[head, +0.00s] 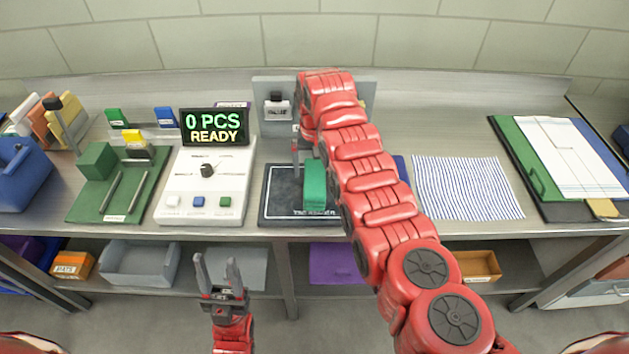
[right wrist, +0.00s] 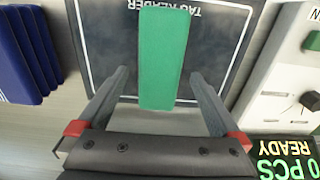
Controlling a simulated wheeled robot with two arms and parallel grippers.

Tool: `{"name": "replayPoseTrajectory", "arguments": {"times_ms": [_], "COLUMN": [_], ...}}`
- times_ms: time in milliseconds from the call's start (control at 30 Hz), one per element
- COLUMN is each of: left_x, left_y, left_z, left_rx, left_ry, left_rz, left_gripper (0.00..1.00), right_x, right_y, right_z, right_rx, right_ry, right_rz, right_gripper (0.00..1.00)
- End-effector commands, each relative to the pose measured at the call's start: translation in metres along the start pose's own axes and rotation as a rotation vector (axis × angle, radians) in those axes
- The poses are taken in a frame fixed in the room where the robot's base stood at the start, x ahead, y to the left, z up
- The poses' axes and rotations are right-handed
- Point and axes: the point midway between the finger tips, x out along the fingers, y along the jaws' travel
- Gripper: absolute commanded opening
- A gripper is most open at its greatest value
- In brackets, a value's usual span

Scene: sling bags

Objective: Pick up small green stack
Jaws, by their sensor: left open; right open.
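A small green stack (head: 315,186) stands on the dark tag reader pad (head: 277,205) at the table's middle. In the right wrist view the green stack (right wrist: 164,60) shows between the two fingers of my right gripper (right wrist: 158,76), with gaps on both sides. In the head view my right gripper (head: 302,158) is at the stack's far left side, partly hidden by its red arm. It is open and empty; how far its tips are from the stack is unclear. My left gripper (head: 218,264) is open and empty, in front of the table edge.
A white console (head: 200,185) with a display reading "0 PCS READY" (head: 214,127) stands left of the pad. A green block (head: 96,161) sits on a green mat further left. Blue stacked pieces (right wrist: 28,50) are beside the pad. A striped cloth (head: 466,187) lies to the right.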

Motion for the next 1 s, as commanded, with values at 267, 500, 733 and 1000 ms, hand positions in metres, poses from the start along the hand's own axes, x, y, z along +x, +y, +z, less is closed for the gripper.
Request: {"name": "replayPoseTrajectory", "arguments": {"times_ms": [267,500,733,1000], "left_x": [0.006,0.003,0.003,0.003], "left_y": [0.000,0.000,0.000,0.000], "left_z": [-0.001,0.000,-0.001,-0.001], "left_rx": [0.000,0.000,0.000,0.000], "left_ry": [0.001,0.000,0.000,0.000], "left_rz": [0.000,0.000,0.000,0.000], "left_gripper": [0.50,0.50,0.50,0.50], "right_x": [0.037,0.047,0.046,0.046], "right_y": [0.000,0.000,0.000,0.000], "right_z": [0.002,0.002,0.001,0.001], "right_rx": [0.000,0.000,0.000,0.000], "right_ry": [-0.007,-0.005,-0.004,-0.004], "right_rz": [0.002,0.001,0.001,0.001], "right_gripper": [1.00,1.00,0.80,0.32]}}
